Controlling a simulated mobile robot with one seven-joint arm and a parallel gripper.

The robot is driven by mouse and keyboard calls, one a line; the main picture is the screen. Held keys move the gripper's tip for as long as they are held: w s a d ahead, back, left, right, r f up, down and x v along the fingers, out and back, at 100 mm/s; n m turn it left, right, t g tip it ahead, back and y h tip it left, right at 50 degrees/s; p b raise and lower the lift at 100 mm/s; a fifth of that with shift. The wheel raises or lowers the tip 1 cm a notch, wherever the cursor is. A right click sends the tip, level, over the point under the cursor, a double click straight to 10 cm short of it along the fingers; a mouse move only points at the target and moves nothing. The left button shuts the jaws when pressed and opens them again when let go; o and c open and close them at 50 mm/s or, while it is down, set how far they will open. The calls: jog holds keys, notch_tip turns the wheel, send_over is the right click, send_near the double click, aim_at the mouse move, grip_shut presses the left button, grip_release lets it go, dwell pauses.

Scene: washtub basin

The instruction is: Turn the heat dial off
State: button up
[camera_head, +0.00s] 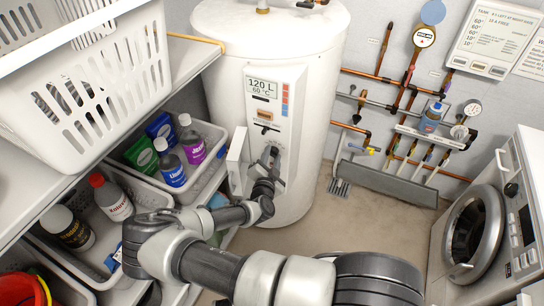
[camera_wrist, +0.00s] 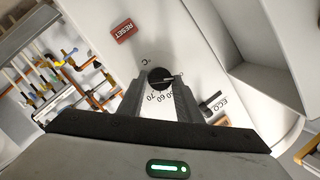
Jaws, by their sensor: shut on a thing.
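The heat dial (camera_wrist: 160,77) is a small round black knob on the white front panel of the water heater (camera_head: 225,50). In the wrist view, printed numbers 50, 60 and 70 lie below it and a °C mark is at its upper left. A light pointer mark shows on its right side. My gripper (camera_wrist: 159,88) is shut on the dial, with one dark finger on each side. In the head view, my gripper (camera_head: 270,160) reaches the lower part of the panel. The dial cannot be made out clearly there.
A red RESET button (camera_wrist: 123,31) and an ECO switch (camera_wrist: 211,104) flank the dial. An open panel cover (camera_head: 237,158) sticks out left of my gripper. Shelves with bottles stand left; a washing machine (camera_head: 485,225) stands right.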

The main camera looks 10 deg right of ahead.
jog(key=o, duration=1)
jog(key=shift+s+d+f, duration=0.1)
jog(key=shift+d+f, duration=0.05)
jog(key=v, duration=1.7)
jog(key=shift+s, duration=0.15)
